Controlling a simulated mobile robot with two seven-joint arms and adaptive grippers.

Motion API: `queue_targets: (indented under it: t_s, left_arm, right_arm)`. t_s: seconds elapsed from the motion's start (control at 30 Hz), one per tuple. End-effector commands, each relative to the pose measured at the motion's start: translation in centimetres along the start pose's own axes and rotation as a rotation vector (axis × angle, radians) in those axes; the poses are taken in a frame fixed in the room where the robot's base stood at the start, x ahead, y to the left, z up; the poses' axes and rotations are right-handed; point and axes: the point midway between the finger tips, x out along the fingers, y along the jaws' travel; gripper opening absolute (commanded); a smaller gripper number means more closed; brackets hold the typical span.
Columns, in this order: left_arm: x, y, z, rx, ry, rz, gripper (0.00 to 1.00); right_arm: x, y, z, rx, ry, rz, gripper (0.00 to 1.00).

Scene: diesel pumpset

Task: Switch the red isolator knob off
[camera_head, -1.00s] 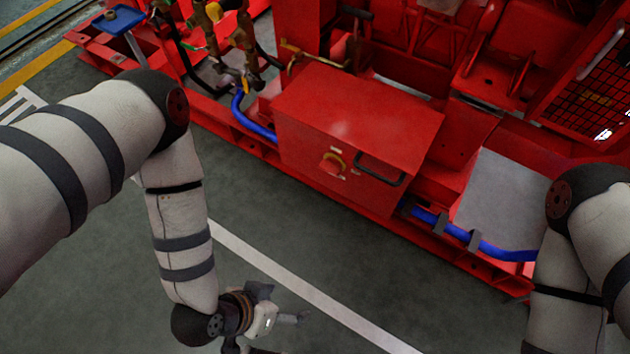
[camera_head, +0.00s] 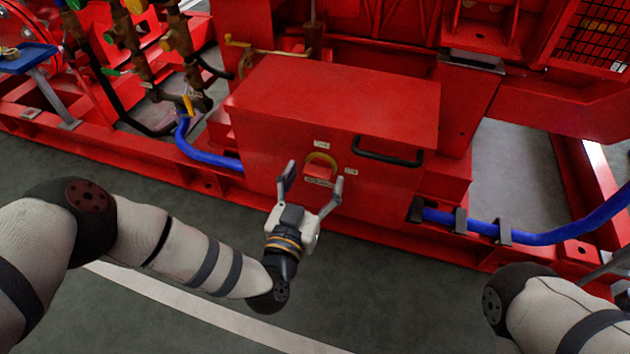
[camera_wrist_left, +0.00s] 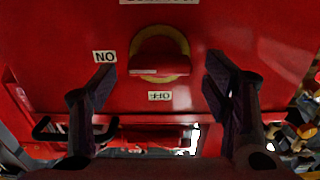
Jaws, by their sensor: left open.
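The red isolator knob (camera_head: 319,171) sits on a yellow ring on the front face of a red box (camera_head: 285,140). It also shows in the left wrist view (camera_wrist_left: 158,62), with small white labels beside it; one appears to read NO, mirrored or rotated. My left gripper (camera_head: 313,172) is open, its two fingers spread in front of the box face and roughly either side of the knob. In the left wrist view the knob lies between and beyond the open fingertips (camera_wrist_left: 162,72); I see no contact. My right gripper is not in view; only part of my right arm shows.
A black handle (camera_head: 388,156) sticks out of the box face right of the knob. A blue hose (camera_head: 540,237) runs low at the right and another blue hose (camera_head: 200,155) at the left. A blue tray (camera_head: 25,57) stands far left. The floor in front is clear.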

Motion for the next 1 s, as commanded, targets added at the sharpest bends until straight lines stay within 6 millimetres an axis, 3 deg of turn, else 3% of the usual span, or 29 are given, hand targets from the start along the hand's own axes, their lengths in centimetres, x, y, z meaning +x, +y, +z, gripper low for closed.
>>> queue_targets:
  t_s: [0.13, 0.37, 0.6, 1.0]
  left_arm:
    - [1.20, 0.03, 0.09, 0.000, -0.001, 0.001, 0.70]
    - [1.30, 0.06, -0.07, 0.000, -0.001, 0.002, 0.70]
    - [1.26, 0.06, -0.03, -0.001, -0.002, 0.002, 0.22]
    - [1.24, 0.03, -0.02, -0.070, -0.002, 0.001, 0.22]
  right_arm:
    - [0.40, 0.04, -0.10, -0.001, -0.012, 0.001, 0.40]
    - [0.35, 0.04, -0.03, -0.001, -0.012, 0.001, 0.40]
    - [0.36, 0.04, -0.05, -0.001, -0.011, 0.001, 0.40]
    - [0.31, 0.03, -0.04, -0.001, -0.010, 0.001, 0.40]
